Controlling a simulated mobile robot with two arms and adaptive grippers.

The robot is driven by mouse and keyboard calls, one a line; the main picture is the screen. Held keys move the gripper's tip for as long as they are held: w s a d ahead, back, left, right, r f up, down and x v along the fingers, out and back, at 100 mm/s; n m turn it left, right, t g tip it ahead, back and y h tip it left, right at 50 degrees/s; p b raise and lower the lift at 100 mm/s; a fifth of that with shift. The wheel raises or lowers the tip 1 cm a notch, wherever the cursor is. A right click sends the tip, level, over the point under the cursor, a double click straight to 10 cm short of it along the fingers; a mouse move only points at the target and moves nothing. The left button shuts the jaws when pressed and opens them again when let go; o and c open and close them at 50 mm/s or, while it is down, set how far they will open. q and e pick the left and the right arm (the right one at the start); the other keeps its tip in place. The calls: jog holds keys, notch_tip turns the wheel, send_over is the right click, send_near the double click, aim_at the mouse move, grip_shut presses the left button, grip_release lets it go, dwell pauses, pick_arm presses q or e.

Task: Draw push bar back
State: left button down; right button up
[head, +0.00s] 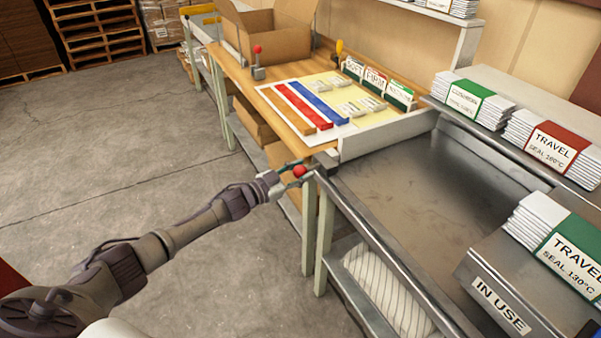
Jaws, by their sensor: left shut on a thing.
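The knob shows between the fingers. A long pale grey bar (388,136), which looks like the push bar, lies across the far end of the metal surface (405,190). Its left end is close to my gripper. I cannot tell how the knob joins the bar. My right gripper is not in view.
A wooden bench (290,75) beyond holds red and blue strips, label cards, an open cardboard box (265,35) and another red-knobbed lever (257,60). Stacks of white packets (550,145) line the right side. A striped pillow (385,290) lies on the lower shelf.

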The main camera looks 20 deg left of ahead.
pick_arm(q)
jog(key=shift+a+r, duration=0.1)
jog(key=shift+a, duration=0.1)
jog(key=c, duration=0.7)
grip_release()
jog(key=shift+w, duration=0.15)
jog(key=v, duration=1.2)
